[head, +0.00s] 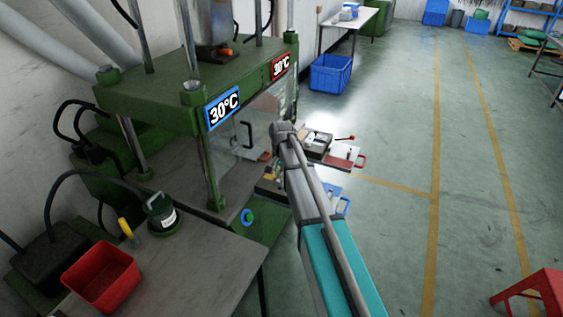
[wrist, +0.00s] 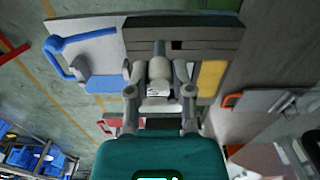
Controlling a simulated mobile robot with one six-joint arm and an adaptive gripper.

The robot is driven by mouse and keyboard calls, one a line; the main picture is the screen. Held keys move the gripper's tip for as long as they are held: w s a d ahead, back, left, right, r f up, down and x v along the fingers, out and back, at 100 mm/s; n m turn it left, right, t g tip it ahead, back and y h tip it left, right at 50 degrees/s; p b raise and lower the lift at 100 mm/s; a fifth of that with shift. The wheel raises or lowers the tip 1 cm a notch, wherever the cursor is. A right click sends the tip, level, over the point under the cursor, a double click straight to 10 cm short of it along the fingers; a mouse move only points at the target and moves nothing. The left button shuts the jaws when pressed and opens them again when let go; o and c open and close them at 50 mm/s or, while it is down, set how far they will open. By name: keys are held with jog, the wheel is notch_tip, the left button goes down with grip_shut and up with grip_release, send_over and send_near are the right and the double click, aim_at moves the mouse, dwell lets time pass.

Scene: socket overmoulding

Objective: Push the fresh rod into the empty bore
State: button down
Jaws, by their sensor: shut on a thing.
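In the wrist view my gripper (wrist: 159,72) is shut on a pale, short thing (wrist: 158,88), which appears to be the fresh rod. The fingers hide part of it. A dark block (wrist: 205,30) lies just beyond the fingertips, with a dark slot (wrist: 186,45) in its near edge. A narrow grey-green piece (wrist: 159,47) shows between the fingertips and the block. I cannot tell whether the rod touches the block or has entered a bore; the bore itself is not clear. In the head view my arm hides the gripper.
A yellow piece (wrist: 210,76) lies right of the fingers. A blue handle (wrist: 62,60) is at left, an orange handle (wrist: 232,100) at right. The green press (head: 150,90) stands left of my arm. A red bin (head: 101,277) sits on the near table. The floor at right is mostly clear.

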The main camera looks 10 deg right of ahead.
jog(key=w, duration=0.1)
jog(key=w+r+p, duration=0.2)
jog(key=shift+w+a+r, duration=0.15)
jog(key=shift+w+r, duration=0.1)
jog(key=shift+w, duration=0.1)
jog(key=shift+f, duration=0.1)
jog(key=shift+f+b, duration=5.05)
jog(key=shift+b, duration=0.1)
jog(key=shift+c, duration=2.2)
grip_release()
